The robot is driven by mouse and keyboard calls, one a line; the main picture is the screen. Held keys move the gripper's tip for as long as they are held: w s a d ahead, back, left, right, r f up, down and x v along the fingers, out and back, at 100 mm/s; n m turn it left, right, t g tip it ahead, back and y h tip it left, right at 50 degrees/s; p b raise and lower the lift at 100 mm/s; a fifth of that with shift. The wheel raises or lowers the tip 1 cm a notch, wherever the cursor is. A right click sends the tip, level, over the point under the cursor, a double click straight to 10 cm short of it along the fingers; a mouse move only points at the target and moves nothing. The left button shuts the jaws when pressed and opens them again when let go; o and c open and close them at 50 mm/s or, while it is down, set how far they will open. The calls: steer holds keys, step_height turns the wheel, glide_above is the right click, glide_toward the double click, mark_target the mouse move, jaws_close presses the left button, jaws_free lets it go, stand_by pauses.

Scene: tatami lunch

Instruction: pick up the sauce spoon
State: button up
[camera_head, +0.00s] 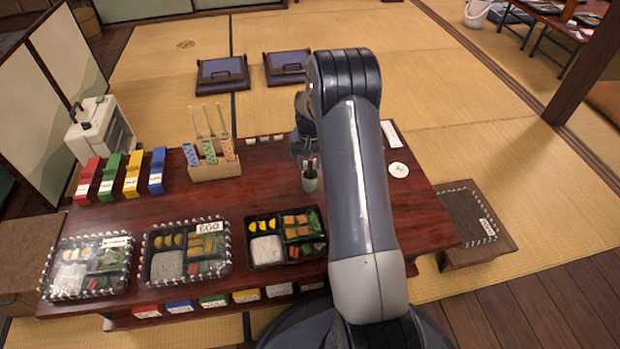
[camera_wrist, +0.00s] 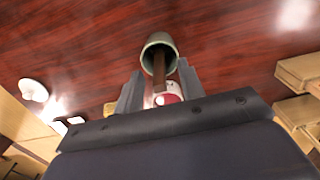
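A small green cup (camera_head: 309,182) stands on the dark red table with thin utensils sticking up from it. In the wrist view the cup (camera_wrist: 158,42) lies just beyond my fingertips, and a brown handle (camera_wrist: 159,72) rises from it between the fingers. The handle may be the sauce spoon; its lower end is hidden in the cup. A red and white piece (camera_wrist: 167,98) also shows between the fingers. My gripper (camera_wrist: 160,82) is open, with a finger on each side of the handle. In the head view my gripper (camera_head: 304,148) is above the cup, partly hidden by my arm.
A wooden holder (camera_head: 215,168) with patterned packets and sticks stands behind left of the cup. Bento boxes (camera_head: 285,238) line the table's front. Coloured boxes (camera_head: 133,172) stand at the left. A white round dish (camera_head: 398,170) is to the right. The table's right part is mostly clear.

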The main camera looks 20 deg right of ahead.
steer(key=shift+f, duration=0.95)
steer(key=shift+r, duration=0.1)
jaws_close()
